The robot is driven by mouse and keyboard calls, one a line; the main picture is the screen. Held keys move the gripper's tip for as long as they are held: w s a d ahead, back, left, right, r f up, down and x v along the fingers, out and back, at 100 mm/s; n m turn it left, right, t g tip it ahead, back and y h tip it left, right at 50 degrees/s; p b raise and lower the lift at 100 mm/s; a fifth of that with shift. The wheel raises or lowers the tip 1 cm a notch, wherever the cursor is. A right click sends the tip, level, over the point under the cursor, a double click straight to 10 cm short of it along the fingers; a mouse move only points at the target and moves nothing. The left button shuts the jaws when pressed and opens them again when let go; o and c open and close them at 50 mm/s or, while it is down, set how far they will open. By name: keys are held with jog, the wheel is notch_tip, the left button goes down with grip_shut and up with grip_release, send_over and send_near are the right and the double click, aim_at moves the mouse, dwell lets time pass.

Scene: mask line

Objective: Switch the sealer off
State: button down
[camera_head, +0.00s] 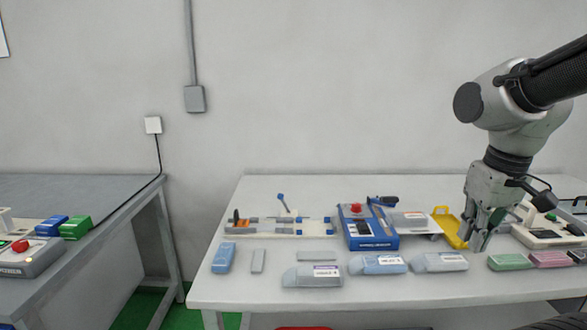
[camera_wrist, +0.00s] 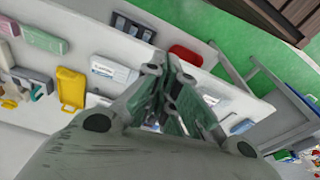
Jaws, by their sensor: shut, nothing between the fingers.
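My gripper (camera_head: 479,240) is shut and empty above the right part of the white table (camera_head: 440,292). Its closed fingers also show in the wrist view (camera_wrist: 168,95). A blue machine (camera_head: 371,240) with a red button on top and a black handle stands at mid-table, left of my gripper and apart from it. A pale machine (camera_head: 540,238) with a dark top part stands right of my gripper, partly hidden by it. The frames do not show clearly which of these is the sealer, and no switch position can be read.
A yellow tray (camera_head: 445,222) lies just left of my gripper; it also shows in the wrist view (camera_wrist: 71,88). Several mask packs line the front edge, among them a green one (camera_head: 510,262). A control box (camera_head: 28,257) with a red button sits on the left table.

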jog(key=s+d+r+m+t, duration=0.1)
jog(key=s+d+r+t, duration=0.1)
jog(key=s+d+r, duration=0.1)
jog(key=shift+s+d+r+m+t, duration=0.4)
jog(key=shift+s+r, duration=0.15)
